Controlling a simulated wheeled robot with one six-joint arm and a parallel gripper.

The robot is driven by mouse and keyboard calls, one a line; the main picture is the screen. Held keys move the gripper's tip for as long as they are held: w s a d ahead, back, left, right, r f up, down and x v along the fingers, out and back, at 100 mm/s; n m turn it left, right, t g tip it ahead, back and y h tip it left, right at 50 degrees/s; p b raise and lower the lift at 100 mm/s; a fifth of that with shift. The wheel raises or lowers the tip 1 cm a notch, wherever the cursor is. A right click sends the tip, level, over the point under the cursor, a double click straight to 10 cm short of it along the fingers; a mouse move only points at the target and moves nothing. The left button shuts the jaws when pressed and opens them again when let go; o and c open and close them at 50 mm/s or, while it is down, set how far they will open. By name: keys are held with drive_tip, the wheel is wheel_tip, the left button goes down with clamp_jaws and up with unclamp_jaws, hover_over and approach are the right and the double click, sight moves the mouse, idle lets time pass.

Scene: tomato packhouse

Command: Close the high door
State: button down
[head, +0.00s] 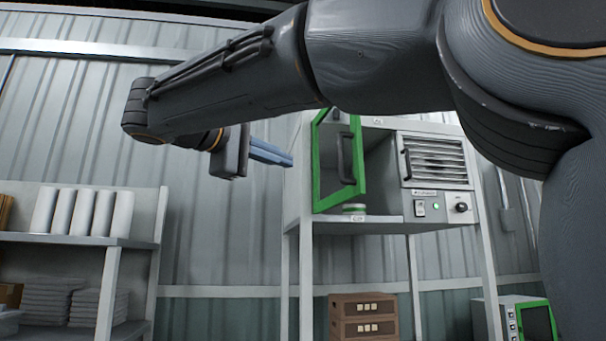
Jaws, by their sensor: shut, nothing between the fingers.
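The high door (323,170) has a green frame, a glass pane and a dark vertical handle (346,158). It stands open on the left side of a raised grey cabinet (378,219), swung out toward me. The cabinet's inside shows to the right of the door. My gripper (290,161) has blue fingers that are shut and empty. In the picture it lies just left of the door and points right; I cannot tell whether it touches the cabinet's side. My arm covers the top of the door and part of the cabinet's top.
A small green-and-white round item (354,209) sits at the cabinet's front edge. A vented panel (436,160) and a switch panel (441,206) are at right. Brown crates (363,318) stand below. A shelf (75,238) with white rolls is at left. Another green-framed unit (514,318) stands lower right.

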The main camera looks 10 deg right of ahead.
drive_tip(key=s+d+p+x, duration=0.1)
drive_tip(key=s+p+x, duration=0.1)
drive_tip(key=x, duration=1)
drive_tip(key=shift+d+f+p, duration=0.2)
drive_tip(key=shift+d+p, duration=0.25)
drive_tip(key=shift+p, duration=0.35)
drive_tip(key=shift+d, duration=0.2)
